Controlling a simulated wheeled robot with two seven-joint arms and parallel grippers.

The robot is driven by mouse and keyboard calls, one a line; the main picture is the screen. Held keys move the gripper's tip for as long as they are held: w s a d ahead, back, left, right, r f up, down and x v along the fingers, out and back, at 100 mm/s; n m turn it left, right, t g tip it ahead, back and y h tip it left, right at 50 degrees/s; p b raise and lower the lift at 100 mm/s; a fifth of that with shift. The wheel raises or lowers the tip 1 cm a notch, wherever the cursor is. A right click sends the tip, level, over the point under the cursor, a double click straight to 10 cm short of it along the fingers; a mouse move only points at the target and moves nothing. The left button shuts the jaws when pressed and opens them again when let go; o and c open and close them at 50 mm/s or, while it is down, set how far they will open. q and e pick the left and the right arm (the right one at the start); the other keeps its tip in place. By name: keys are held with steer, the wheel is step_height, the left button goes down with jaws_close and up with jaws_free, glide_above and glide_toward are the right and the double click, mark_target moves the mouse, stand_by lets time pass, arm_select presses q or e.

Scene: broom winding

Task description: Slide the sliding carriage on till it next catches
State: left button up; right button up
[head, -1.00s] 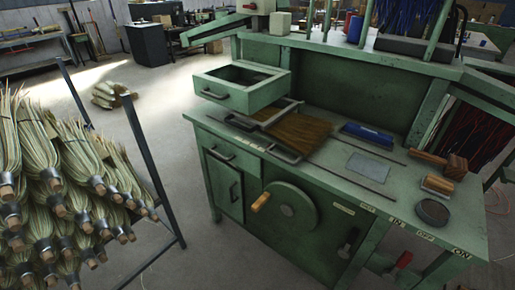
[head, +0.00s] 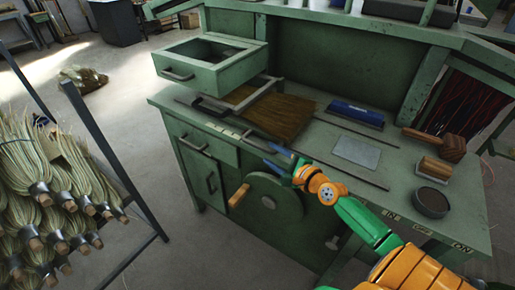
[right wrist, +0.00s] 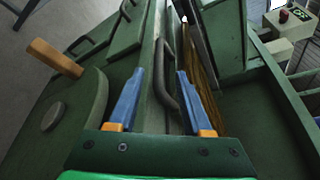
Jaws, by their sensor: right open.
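The sliding carriage (head: 252,91) looks like a grey metal frame around brown bristle material (head: 277,115) on the bench's left half, below the open drawer. A dark bar handle (right wrist: 166,85) shows in the right wrist view, lying between the finger lines and beyond them. My right gripper (head: 279,157) hangs over the front edge of the bench, just in front of the carriage. Its blue fingers (right wrist: 158,78) are apart, with nothing gripped. Whether the fingers straddle the handle is not clear. My left gripper is not in view.
The open drawer (head: 190,78) juts out above the carriage. A wheel (head: 273,203) with a wooden knob (head: 238,196) is on the bench front. A blue brush (head: 355,114), mallet (head: 447,146) and round dish (head: 431,202) lie to the right. A broom rack (head: 120,165) stands left.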

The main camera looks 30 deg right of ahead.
mark_target(262, 149)
steer(key=b+x, duration=0.1)
steer(key=x, duration=0.4)
steer(key=shift+w+f, duration=0.2)
jaws_close()
stand_by(1.2)
